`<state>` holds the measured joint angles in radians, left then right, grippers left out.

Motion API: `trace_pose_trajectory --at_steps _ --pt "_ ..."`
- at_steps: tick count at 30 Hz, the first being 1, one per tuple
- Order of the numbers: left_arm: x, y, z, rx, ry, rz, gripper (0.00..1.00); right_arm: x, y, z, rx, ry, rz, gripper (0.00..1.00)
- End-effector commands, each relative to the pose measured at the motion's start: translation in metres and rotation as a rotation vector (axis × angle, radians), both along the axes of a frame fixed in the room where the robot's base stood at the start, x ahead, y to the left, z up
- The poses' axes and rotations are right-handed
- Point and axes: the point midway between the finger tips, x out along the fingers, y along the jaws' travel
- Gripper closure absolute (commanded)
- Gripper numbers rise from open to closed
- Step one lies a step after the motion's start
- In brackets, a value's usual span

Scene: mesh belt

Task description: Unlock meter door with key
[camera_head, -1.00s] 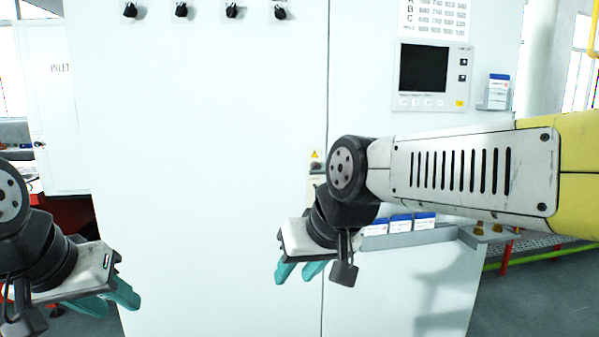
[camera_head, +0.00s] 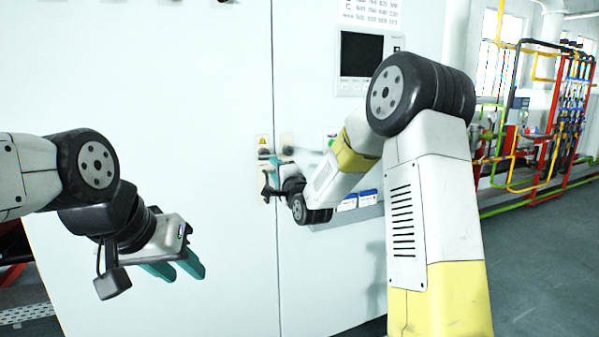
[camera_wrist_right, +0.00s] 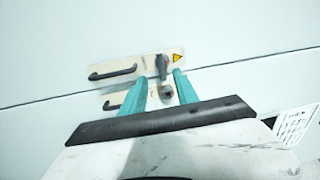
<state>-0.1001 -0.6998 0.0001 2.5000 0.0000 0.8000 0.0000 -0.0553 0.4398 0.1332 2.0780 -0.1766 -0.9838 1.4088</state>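The white cabinet door (camera_head: 160,110) meets another panel at a vertical seam. Two small plates with handles flank the seam; one plate (camera_head: 264,140) has a yellow warning sticker. In the right wrist view, a dark grey lock or key piece (camera_wrist_right: 162,66) sits on the stickered plate, and a round fitting (camera_wrist_right: 167,93) on the other. I cannot tell which piece is the key. My right gripper (camera_head: 268,178) is at the plates; its teal fingers (camera_wrist_right: 163,76) are apart, with the dark piece showing between their tips. Contact is unclear. My left gripper (camera_head: 186,275) is open and empty before the cabinet.
A display screen (camera_head: 362,55) is set in the cabinet, upper right. A ledge with blue-and-white boxes (camera_head: 357,200) lies behind my right arm. Coloured pipework (camera_head: 560,120) and open floor (camera_head: 545,260) are at the right.

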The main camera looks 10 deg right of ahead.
Motion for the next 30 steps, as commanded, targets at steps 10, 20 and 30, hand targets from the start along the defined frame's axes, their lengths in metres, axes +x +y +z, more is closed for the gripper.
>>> trace_pose_trajectory --at_steps 10,20,30 --pt "0.0 0.0 0.0 0.0 0.0 0.0 0.64 0.016 0.009 -0.001 0.07 -0.025 0.011 0.64" --pt "0.0 0.0 0.0 0.0 0.0 0.0 0.64 0.047 0.019 0.003 0.068 -0.025 0.011 0.64" --pt "0.0 0.0 0.0 0.0 0.0 0.0 0.64 0.079 0.028 0.008 0.068 -0.023 0.01 0.64"
